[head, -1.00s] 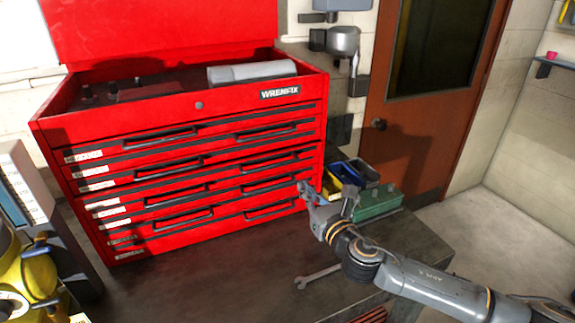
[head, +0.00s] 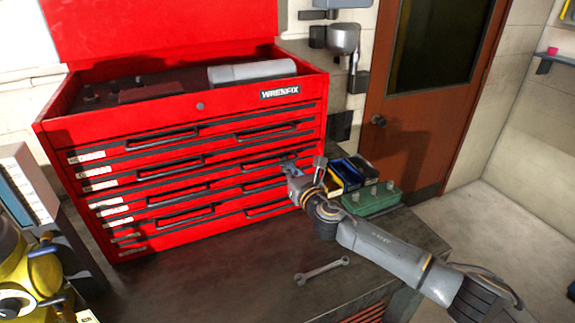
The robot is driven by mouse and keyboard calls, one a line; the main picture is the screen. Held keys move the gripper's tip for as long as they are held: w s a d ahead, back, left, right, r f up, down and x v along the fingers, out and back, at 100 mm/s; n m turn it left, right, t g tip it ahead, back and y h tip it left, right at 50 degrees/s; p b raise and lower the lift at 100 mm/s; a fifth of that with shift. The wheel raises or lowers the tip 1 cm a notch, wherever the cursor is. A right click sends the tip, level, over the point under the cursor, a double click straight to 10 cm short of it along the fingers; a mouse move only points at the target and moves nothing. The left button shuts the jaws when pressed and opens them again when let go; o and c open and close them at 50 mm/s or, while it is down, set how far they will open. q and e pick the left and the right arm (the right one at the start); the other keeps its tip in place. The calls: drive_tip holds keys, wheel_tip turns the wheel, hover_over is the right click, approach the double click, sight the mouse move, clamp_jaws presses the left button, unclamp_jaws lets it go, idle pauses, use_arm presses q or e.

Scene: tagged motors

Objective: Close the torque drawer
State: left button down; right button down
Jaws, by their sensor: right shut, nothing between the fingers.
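The red tool chest (head: 75,130) stands on the dark workbench with its lid up. Its front has several drawers with black handles, and white labels (head: 98,186) run down the left side. The labels are too small to read, so I cannot tell which is the torque drawer. No drawer clearly stands out from the front. My right gripper (head: 288,167) is shut and empty at the right part of the drawer fronts, by a middle row. I cannot tell whether it touches the front. It hides part of the drawers behind it. My left gripper is not in view.
A wrench (head: 321,271) lies on the bench (head: 215,278) under my right arm. Small bins (head: 356,170) and a green case (head: 371,199) sit right of the chest. A yellow object (head: 35,280) and a grey cabinet (head: 45,206) stand at left. The bench front is mostly clear.

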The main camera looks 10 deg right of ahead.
drive_tip(key=shift+b+x, duration=0.3)
drive_tip(key=shift+x, duration=0.6)
drive_tip(key=shift+r, duration=0.25)
drive_tip(key=shift+d, duration=0.1)
